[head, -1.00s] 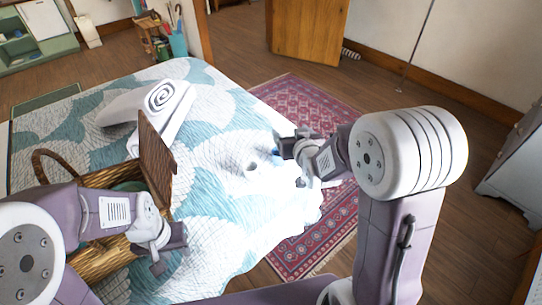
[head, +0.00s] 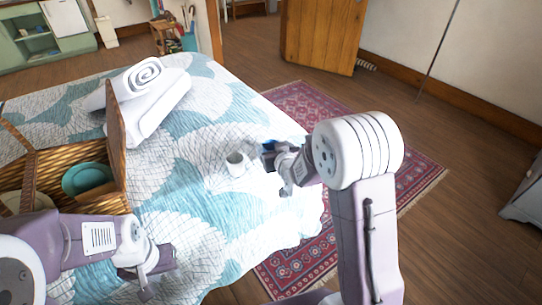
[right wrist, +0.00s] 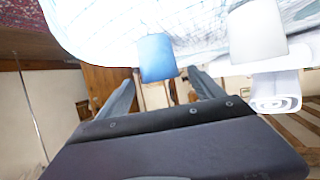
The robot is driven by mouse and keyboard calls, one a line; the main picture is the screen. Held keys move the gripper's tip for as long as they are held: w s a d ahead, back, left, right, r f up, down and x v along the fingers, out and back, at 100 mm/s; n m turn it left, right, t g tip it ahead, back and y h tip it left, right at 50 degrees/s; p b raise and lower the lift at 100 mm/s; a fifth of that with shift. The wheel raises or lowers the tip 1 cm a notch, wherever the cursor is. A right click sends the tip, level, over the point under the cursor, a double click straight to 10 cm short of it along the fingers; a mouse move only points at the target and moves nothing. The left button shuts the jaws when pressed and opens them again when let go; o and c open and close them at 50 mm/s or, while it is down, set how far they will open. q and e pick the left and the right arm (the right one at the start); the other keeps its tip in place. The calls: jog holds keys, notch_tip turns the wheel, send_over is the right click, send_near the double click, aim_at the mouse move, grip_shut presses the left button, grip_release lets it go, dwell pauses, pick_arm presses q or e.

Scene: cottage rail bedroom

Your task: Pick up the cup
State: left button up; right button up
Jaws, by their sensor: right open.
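A blue cup (head: 269,146) stands on the bed, mostly hidden behind my right gripper in the head view. In the right wrist view the blue cup (right wrist: 157,58) shows just beyond and between the fingertips, apart from the fingers as far as I can tell. A white cup (head: 237,164) stands on the bed to the left of it; it also shows in the right wrist view (right wrist: 257,34). My right gripper (head: 277,172) is open and empty. My left gripper (head: 156,273) hangs near the bed's front, its jaws apart with nothing between them.
A wicker basket (head: 118,165) with a raised lid stands on the bed at the left, holding a teal bowl (head: 88,179). A rolled white towel (head: 145,76) lies on folded white cloth behind it. A red rug (head: 425,178) covers the floor right of the bed.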

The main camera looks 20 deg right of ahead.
aim_at(269, 144)
jog(key=shift+w+f, duration=0.25)
jog(key=shift+w, duration=0.15)
jog(key=b+x, duration=0.1)
jog(key=x, duration=0.4)
jog(key=shift+f+b, duration=0.2)
jog(key=shift+b, duration=0.15)
jog(key=shift+r, duration=0.1)
jog(key=shift+c, duration=0.7)
jog(key=c, duration=1.3)
jog(key=shift+r+p, duration=1.1)
jog(key=shift+r, duration=1)
jog(key=shift+c, duration=0.2)
jog(key=s+d+r+p, duration=0.3)
jog(key=s+r, duration=0.3)
jog(key=s, duration=0.5)
jog(key=shift+s+r, duration=0.2)
jog(key=shift+r, duration=0.2)
